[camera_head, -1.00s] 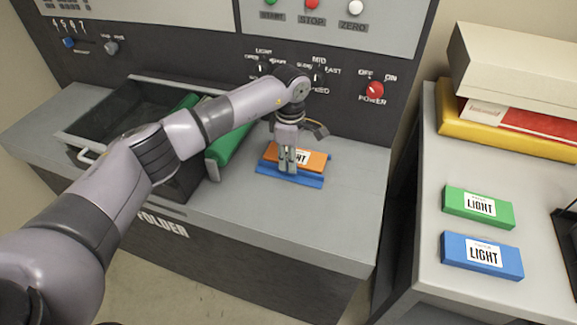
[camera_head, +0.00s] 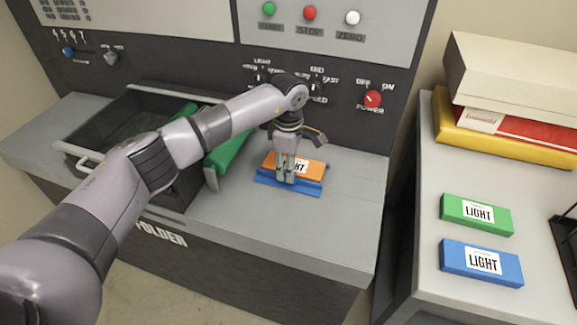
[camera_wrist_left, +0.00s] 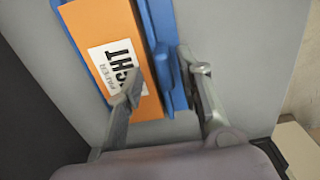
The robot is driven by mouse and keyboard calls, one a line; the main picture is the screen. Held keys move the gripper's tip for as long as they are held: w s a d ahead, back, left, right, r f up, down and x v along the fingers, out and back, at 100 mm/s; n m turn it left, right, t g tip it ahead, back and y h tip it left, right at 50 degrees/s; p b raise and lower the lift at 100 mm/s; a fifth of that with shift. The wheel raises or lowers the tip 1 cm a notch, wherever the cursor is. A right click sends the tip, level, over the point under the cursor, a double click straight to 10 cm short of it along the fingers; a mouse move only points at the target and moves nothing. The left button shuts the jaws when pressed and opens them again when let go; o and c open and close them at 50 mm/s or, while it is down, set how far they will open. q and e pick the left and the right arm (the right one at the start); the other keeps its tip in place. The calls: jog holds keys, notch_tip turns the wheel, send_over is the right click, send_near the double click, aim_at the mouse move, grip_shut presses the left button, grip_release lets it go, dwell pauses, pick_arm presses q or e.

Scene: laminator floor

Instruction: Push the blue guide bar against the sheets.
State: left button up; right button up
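A stack of orange sheets (camera_head: 313,166) with a white LIGHT label lies on a blue tray (camera_head: 307,191) on the grey machine top. The blue guide bar (camera_wrist_left: 163,62) runs along one long edge of the sheets in the left wrist view. My left gripper (camera_head: 286,181) points down at the tray. In the left wrist view its fingers (camera_wrist_left: 159,68) are apart, one over the orange sheets and label, the other just outside the guide bar. Whether either finger touches the bar cannot be told. My right gripper is not in view.
An open black drawer (camera_head: 88,128) with a green roller (camera_head: 230,148) stands left of the tray. Control knobs line the panel behind. On the right table lie a green LIGHT pack (camera_head: 455,209) and a blue LIGHT pack (camera_head: 453,258). The counter right of the tray is clear.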

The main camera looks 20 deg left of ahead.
pick_arm(q)
notch_tip(320, 180, up, 12)
dwell(0.4)
jog(key=shift+f, duration=0.15)
